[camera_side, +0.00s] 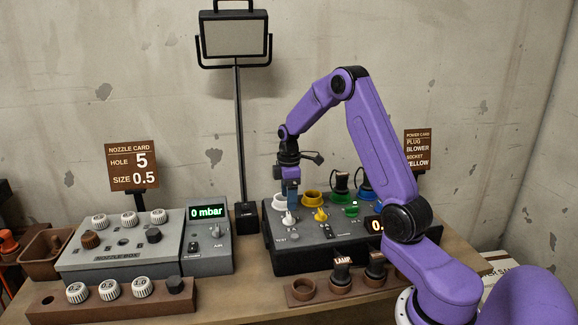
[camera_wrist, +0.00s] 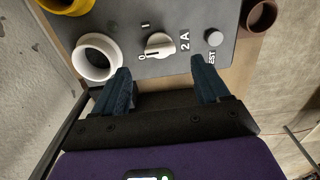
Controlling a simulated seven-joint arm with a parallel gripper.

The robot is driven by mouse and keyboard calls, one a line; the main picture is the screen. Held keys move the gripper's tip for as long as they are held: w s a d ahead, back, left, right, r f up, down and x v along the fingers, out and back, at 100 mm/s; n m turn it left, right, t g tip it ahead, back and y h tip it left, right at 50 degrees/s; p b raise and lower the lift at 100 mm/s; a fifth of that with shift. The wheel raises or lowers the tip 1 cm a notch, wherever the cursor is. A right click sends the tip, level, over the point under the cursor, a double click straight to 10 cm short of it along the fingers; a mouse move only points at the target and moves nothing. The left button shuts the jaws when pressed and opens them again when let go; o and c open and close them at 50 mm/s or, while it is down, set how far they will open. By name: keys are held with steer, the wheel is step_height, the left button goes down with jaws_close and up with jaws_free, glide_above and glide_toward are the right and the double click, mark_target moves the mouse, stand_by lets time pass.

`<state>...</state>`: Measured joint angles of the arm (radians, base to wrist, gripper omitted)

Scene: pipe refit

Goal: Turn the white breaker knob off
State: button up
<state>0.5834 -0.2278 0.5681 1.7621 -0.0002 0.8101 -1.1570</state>
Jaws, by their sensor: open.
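The white breaker knob (camera_wrist: 159,45) sits on the grey panel of the power box (camera_side: 318,241), beside the label "2 A", with "0" and "I" marks at its side. In the side view the white knob (camera_side: 289,219) is at the box's left end, in front of the white socket ring (camera_side: 279,202). My gripper (camera_wrist: 161,76) is open, with dark blue fingers spread to either side of the knob's line and nothing between them. In the side view my gripper (camera_side: 290,204) points down just above the knob. I cannot tell which mark the knob points to.
A grey TEST button (camera_wrist: 213,38) and the white ring (camera_wrist: 97,58) are close to the fingers. A yellow knob (camera_side: 321,215) and a green knob (camera_side: 351,209) stand to the right. Plugs stand behind them. The nozzle box (camera_side: 121,262) is at left.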

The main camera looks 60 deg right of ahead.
mark_target(289, 215)
step_height(289, 215, up, 12)
steer(key=shift+f, duration=0.2)
stand_by(0.4)
steer(key=s+a+n, duration=0.1)
steer(key=s+a, duration=0.5)
steer(key=a, duration=0.5)
steer(key=s+a+n, duration=0.1)
steer(key=s+a, duration=0.4)
steer(key=a, duration=0.6)
steer(key=s+a+f, duration=0.1)
steer(key=s+a, duration=0.1)
steer(key=s, duration=0.8)
steer(key=s+a+f+n, duration=0.1)
steer(key=s+a+f, duration=0.1)
steer(key=s, duration=0.8)
steer(key=shift+s+a, duration=0.15)
steer(key=shift+s, duration=0.2)
